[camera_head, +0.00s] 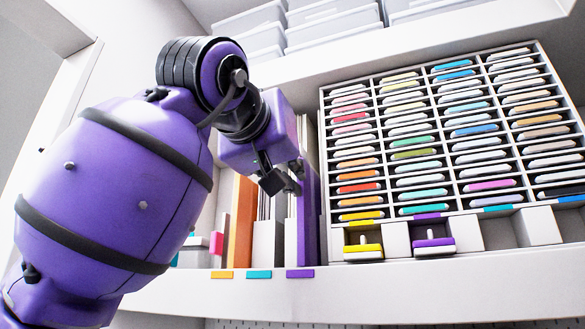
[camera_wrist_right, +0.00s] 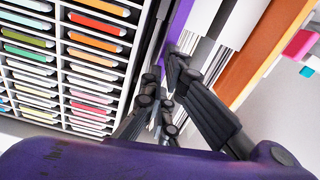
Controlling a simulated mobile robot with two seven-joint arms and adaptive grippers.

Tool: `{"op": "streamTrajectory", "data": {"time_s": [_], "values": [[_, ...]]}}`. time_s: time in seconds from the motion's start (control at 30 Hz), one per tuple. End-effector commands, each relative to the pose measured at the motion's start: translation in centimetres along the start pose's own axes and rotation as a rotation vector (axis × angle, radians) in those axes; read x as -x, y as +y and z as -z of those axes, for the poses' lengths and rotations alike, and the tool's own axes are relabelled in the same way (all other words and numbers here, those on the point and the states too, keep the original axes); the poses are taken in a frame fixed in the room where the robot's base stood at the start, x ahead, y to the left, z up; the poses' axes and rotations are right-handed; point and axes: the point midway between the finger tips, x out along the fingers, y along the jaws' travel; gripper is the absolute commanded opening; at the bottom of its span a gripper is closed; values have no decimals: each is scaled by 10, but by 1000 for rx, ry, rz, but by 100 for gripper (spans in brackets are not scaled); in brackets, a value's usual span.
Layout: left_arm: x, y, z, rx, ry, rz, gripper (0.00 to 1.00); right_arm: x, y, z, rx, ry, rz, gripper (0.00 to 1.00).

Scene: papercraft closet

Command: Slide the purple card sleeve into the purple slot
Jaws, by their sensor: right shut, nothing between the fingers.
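The purple card sleeve (camera_head: 308,215) stands upright on the shelf, in line behind a purple label (camera_head: 300,273) on the shelf's front edge. It is between white sleeves on its left and the paper rack on its right. The slot itself is mostly hidden by the sleeve. In the right wrist view the sleeve shows as a purple strip (camera_wrist_right: 178,28) beyond the fingers. My right gripper (camera_head: 285,184) is shut and empty beside the upper part of the sleeve; I cannot tell whether it touches. It also shows in the wrist view (camera_wrist_right: 165,100). My left gripper is not in view.
The paper rack (camera_head: 325,150) is close on the right. Orange sleeves (camera_head: 241,222) and white sleeves stand left of the purple one. Yellow (camera_head: 362,249) and purple-topped (camera_head: 433,243) blocks sit in cubbies below the rack. Clear bins (camera_head: 333,28) are above.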

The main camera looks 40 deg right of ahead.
Motion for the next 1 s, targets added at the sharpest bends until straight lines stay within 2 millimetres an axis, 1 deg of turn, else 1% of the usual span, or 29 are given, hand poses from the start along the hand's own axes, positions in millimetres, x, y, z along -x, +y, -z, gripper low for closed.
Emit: {"op": "streamTrajectory", "data": {"time_s": [0.9,1.0], "values": [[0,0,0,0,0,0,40,-19,0,0,0,0,-1,0],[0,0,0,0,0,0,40,-17,0,0,0,1,0,0]]}}
